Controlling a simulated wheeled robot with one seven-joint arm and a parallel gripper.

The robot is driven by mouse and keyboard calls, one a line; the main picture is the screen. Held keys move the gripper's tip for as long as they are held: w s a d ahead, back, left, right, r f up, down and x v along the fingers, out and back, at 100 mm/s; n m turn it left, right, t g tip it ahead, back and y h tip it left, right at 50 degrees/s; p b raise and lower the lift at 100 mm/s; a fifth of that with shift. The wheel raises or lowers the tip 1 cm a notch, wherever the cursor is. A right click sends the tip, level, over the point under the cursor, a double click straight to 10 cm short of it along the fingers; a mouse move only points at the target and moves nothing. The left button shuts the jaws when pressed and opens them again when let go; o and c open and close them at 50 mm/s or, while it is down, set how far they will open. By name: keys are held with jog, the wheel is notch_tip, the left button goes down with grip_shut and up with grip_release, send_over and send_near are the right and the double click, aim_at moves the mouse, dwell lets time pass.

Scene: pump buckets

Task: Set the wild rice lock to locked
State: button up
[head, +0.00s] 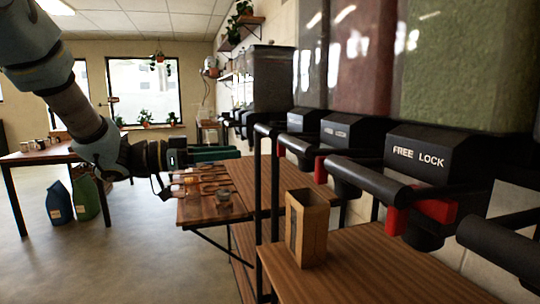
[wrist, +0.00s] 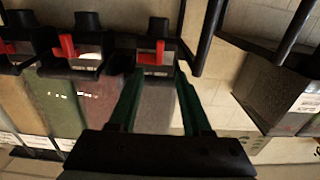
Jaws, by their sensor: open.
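My gripper (head: 228,153) is open and empty, its green fingers pointing right toward the dispenser row in the head view. In the wrist view my gripper (wrist: 160,72) has its fingers spread, with a red lock lever (wrist: 152,57) framed beyond the tips, apart from them as far as I can see. That lever belongs to a dispenser with dark grey-brown contents (wrist: 156,108). No wild rice label is legible. In the head view the nearest black lock housing (head: 440,153) reads FREE LOCK, with a red lever (head: 436,210) below. The farther levers' settings are too small to tell.
A black rail (head: 375,182) and posts (head: 275,215) stand before the dispensers. A wooden container (head: 307,230) stands on the wooden shelf (head: 380,270). A farther wooden table (head: 228,180) holds scoops and a jar. Open floor (head: 130,235) lies at left.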

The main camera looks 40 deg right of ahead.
jog(key=p+x, duration=0.2)
jog(key=x, duration=0.8)
jog(key=shift+d+p, duration=0.2)
jog(key=shift+p, duration=0.1)
jog(key=shift+s, duration=0.1)
grip_shut()
dwell(0.9)
